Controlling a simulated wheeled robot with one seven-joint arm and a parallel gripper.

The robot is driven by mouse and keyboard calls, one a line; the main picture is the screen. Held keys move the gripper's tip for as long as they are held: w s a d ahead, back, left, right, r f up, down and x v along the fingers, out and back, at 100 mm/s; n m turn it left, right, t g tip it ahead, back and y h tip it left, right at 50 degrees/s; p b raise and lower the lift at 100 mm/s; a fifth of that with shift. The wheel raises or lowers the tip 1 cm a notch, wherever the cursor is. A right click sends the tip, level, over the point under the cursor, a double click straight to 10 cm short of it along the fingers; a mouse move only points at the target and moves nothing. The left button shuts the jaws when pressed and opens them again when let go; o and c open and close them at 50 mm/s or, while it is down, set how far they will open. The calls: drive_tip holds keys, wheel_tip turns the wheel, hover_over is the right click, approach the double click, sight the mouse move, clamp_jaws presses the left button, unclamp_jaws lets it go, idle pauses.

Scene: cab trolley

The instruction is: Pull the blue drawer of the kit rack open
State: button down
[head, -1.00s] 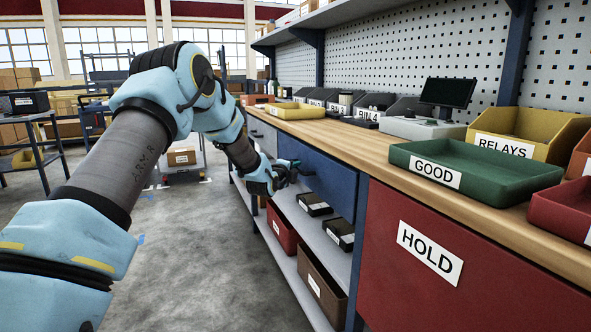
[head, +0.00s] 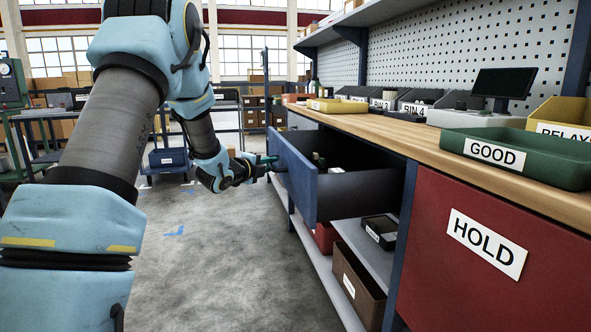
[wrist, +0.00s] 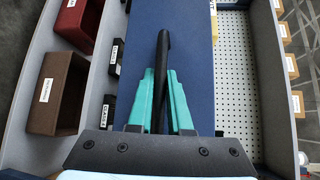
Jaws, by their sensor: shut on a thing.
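The blue drawer (head: 292,172) of the rack is pulled out from under the wooden worktop in the head view, with its inside and dark side wall showing. Its blue front also fills the middle of the wrist view (wrist: 192,60). A black bar handle (wrist: 163,45) stands on that front. My gripper (wrist: 161,95) has its teal fingers shut on the handle, one on each side. In the head view my gripper (head: 262,161) is at the drawer front, with the handle hidden. Some items in the drawer show only in part.
A red door marked HOLD (head: 485,255) is right of the drawer. Below the drawer, shelves hold a black bin (head: 380,230) and a brown bin (head: 357,285). A green GOOD tray (head: 520,155) stands on the worktop. The floor (head: 230,260) left of the rack is clear.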

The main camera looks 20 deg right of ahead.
drive_tip(key=w+a+b, duration=0.1)
drive_tip(key=a, duration=0.8)
drive_tip(key=shift+a, duration=0.2)
drive_tip(key=shift+w, duration=0.1)
drive_tip(key=c, duration=0.8)
unclamp_jaws()
drive_tip(key=shift+c, duration=0.2)
drive_tip(key=v, duration=1)
drive_tip(key=shift+s+a, duration=0.2)
drive_tip(key=shift+a, duration=0.15)
